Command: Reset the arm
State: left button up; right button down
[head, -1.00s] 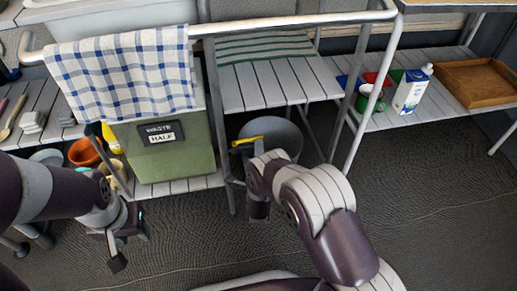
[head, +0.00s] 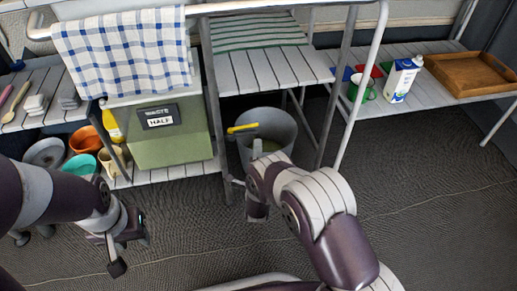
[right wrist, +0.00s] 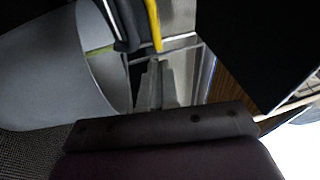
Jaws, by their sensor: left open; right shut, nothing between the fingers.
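My left gripper (head: 130,252) is open and empty, low over the dark floor at the left of the head view. My right arm comes in from the lower right, its wrist (head: 262,182) in front of the grey bucket (head: 279,128). My right gripper (head: 257,149) is mostly hidden by its own wrist in the head view. The right wrist view shows its fingers (right wrist: 153,85) shut with nothing between them. There the bucket's side (right wrist: 60,75) is close at left, and a yellow handle (right wrist: 152,25) is just beyond the fingertips.
A green waste bin (head: 172,145) stands on the low shelf, under a checked towel (head: 125,50). A green mug (head: 366,92), a milk carton (head: 401,80) and a wooden tray (head: 475,86) are on the right shelf. The floor at right is clear.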

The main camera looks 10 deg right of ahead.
pick_arm(q)
jog(key=r+p, duration=0.1)
jog(key=r, duration=0.1)
jog(key=w+r+p, duration=0.1)
jog(key=r+p, duration=0.1)
jog(key=shift+r, duration=0.3)
pick_arm(e)
jog(key=d+v, duration=0.2)
jog(key=v, duration=0.6)
jog(key=shift+s+a+f, duration=0.15)
jog(key=shift+s+a, duration=0.05)
jog(key=shift+s, duration=0.3)
